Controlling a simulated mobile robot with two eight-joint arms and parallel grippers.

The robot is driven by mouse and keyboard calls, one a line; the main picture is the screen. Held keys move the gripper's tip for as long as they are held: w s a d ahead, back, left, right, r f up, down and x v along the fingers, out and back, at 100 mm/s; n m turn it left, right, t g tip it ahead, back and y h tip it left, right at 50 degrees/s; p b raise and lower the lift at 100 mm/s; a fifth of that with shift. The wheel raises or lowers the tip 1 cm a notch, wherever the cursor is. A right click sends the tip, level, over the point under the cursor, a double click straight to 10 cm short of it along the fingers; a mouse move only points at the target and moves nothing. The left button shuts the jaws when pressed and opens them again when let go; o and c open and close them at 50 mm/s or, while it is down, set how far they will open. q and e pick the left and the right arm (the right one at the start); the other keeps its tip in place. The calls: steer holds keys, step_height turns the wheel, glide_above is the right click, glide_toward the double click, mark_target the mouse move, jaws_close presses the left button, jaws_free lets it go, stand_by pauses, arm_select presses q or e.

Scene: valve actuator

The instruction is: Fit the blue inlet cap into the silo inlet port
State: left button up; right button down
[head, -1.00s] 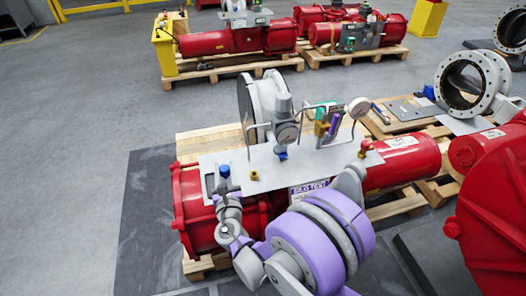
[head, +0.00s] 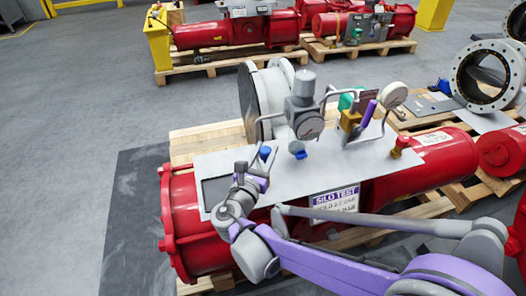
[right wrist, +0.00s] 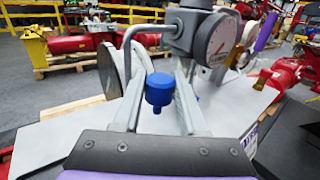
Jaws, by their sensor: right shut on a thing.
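The blue inlet cap (head: 265,153) is at the tips of my right gripper (head: 262,160), above the grey plate (head: 345,165) on the red actuator. In the right wrist view the cap (right wrist: 159,88) sits between the two grey fingers, broad head up and narrow stem down, roughly upright. The fingers are shut on it. I cannot make out the silo inlet port now; the brass fitting seen earlier on the plate is hidden, probably behind the gripper. My left gripper is not in view.
A grey regulator with a gauge (head: 305,115) and bent pipes stands just right of the cap. A purple-handled brass valve (head: 355,118) and another gauge (head: 393,95) are farther right. A "SILO TEST" sign (head: 335,197) is at the plate's front edge.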

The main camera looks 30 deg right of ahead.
steer(key=shift+a+f, duration=0.1)
steer(key=shift+f+b, duration=1.8)
steer(key=shift+f, duration=1.1)
steer(key=shift+f+b, duration=0.95)
steer(key=shift+f, duration=0.7)
steer(key=shift+c, duration=1.9)
jaws_free()
steer(key=shift+s+a, duration=0.1)
